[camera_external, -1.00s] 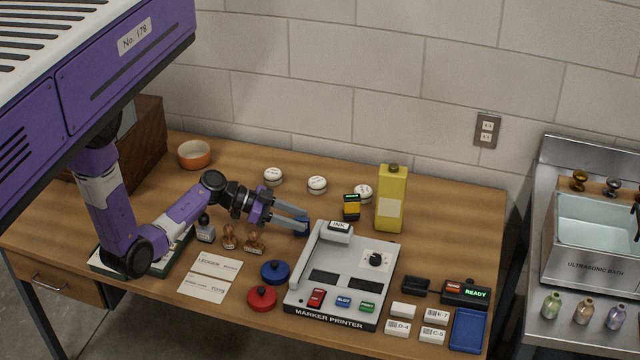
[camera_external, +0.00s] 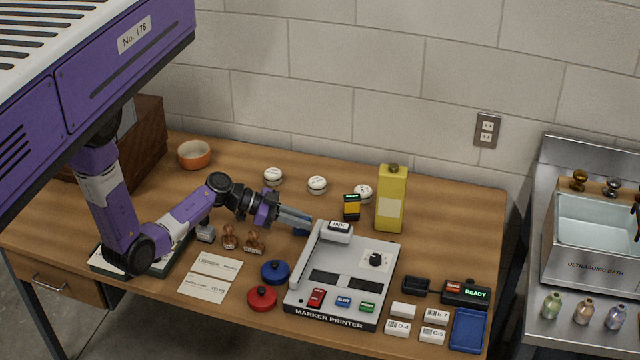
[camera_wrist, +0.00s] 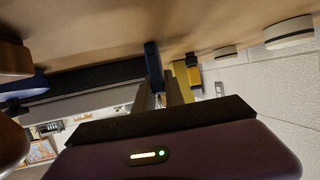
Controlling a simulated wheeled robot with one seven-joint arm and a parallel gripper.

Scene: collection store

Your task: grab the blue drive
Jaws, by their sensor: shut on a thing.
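The blue drive (camera_external: 301,232) is a small dark blue block just left of the marker printer's back left corner. My gripper (camera_external: 306,221) reaches in from the left, low over the table, with its fingers close together on the drive. In the wrist view the blue drive (camera_wrist: 153,66) stands upright at the tips of my gripper (camera_wrist: 158,86). The fingers hide part of it, and I cannot tell whether it touches the table.
The grey marker printer (camera_external: 340,282) stands close on the right. A yellow bottle (camera_external: 391,205), a black-and-yellow cartridge (camera_external: 351,207) and several white round pieces (camera_external: 317,184) stand behind. Stamps (camera_external: 254,243) and red (camera_external: 262,298) and blue (camera_external: 275,271) round pieces lie nearer the front.

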